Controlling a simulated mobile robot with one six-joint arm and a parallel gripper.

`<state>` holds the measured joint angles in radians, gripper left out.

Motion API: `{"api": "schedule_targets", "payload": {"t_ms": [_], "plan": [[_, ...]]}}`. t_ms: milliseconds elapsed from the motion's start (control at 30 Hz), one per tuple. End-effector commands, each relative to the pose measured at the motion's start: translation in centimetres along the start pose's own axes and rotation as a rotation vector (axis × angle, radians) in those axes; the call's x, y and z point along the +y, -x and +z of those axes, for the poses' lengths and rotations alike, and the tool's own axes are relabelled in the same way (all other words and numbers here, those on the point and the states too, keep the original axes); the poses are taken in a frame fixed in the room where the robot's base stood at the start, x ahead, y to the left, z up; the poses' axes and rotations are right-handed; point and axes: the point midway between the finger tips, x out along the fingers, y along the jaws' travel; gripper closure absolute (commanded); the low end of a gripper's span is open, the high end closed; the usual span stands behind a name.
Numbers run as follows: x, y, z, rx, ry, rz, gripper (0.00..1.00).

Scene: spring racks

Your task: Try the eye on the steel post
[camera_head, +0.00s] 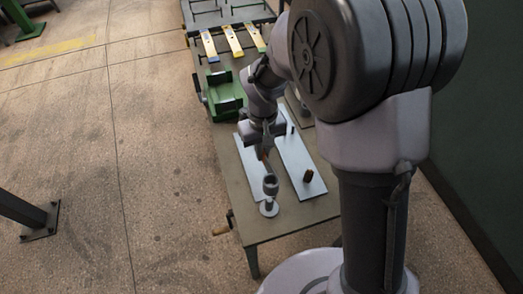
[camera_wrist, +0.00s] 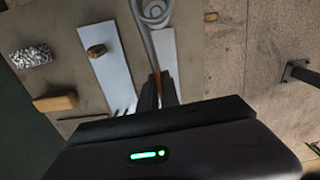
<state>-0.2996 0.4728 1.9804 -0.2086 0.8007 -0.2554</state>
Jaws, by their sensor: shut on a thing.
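My gripper (camera_head: 266,150) is shut on a grey leaf with a rolled eye (camera_wrist: 152,42) at its far end. In the wrist view the fingers (camera_wrist: 160,90) pinch the leaf near an orange-brown patch. The eye (camera_head: 270,182) points away from my gripper, toward the table's near end. The steel post (camera_head: 268,209) has a round base on the table, directly below the eye in the head view. The wrist view shows round forms inside one another at the eye. I cannot tell whether the eye is around the post or above it.
Two pale boards lie on the table; the right one (camera_head: 292,165) bears a small brown piece (camera_head: 308,175). A green holder (camera_head: 225,97) stands farther back, with several coloured strips (camera_head: 231,40) beyond. A coil (camera_wrist: 30,57) and a wooden block (camera_wrist: 55,102) lie at the wrist view's left.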

Motion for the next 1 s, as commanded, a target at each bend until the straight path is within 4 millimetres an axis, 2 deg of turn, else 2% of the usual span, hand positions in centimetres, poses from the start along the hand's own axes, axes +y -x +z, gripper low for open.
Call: {"api": "schedule_targets", "payload": {"t_ms": [167,600,1000], "plan": [[0.0,-0.9,0.0,0.001,0.000,0.000,1.00],[0.0,-5.4,0.0,0.001,0.000,0.000,1.00],[0.0,-5.7,-0.1,0.002,0.000,0.000,1.00]]}}
